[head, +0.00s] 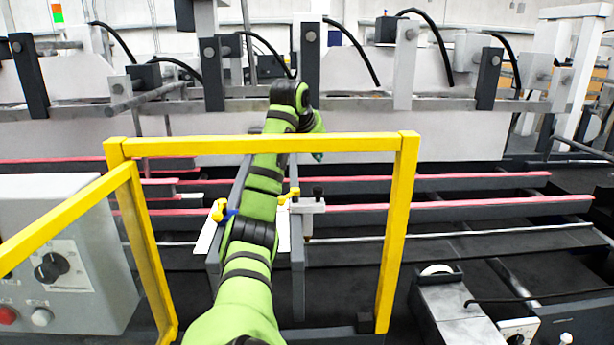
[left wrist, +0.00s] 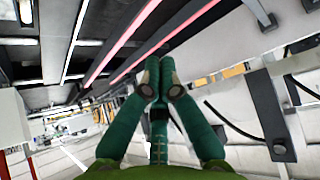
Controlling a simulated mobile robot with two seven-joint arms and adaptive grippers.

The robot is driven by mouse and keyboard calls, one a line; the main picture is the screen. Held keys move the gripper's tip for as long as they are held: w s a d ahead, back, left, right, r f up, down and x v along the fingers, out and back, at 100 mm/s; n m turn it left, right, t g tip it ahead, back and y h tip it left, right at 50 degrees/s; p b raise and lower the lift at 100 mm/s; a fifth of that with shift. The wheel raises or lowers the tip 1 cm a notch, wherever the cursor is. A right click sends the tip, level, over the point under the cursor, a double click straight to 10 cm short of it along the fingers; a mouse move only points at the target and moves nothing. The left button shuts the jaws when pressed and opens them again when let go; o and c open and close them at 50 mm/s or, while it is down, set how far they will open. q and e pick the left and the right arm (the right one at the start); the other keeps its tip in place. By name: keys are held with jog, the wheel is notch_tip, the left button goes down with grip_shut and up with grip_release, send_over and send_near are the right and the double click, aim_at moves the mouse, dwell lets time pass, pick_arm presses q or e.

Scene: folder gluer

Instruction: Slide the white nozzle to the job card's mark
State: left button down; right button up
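A small pale block with a dark knob (head: 308,205), which looks like the white nozzle, sits at the right rail of a grey frame, just right of my left arm. A yellow knob (head: 292,194) is beside it. White card-like patches (head: 205,237) show beside my arm; I cannot make out a mark, and my arm covers much of this area. My left gripper (head: 318,152) is beyond the block, near the machine's back panel, and mostly hidden by its own wrist. In the left wrist view its green fingers (left wrist: 160,82) come together with nothing between them. My right gripper is out of view.
A grey control box (head: 65,250) is at left. Red-topped rails (head: 470,207) run across behind.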

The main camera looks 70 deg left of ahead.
pick_arm(q)
jog(key=shift+w+a+f+p, duration=0.1)
jog(key=shift+a+f+p, duration=0.05)
jog(key=shift+f+p, duration=0.2)
jog(key=shift+w+a+f+p, duration=0.25)
jog(key=shift+f+p, duration=0.4)
jog(key=shift+f, duration=0.55)
jog(key=shift+w+a+f+p, duration=0.2)
jog(key=shift+f+p, duration=0.4)
jog(key=shift+f, duration=0.55)
jog(key=shift+w+a+f+p, duration=0.25)
jog(key=shift+f+p, duration=0.4)
jog(key=shift+f, duration=0.55)
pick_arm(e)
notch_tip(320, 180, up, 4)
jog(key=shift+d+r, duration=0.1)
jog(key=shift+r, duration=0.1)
pick_arm(q)
jog(key=shift+s+d, duration=0.1)
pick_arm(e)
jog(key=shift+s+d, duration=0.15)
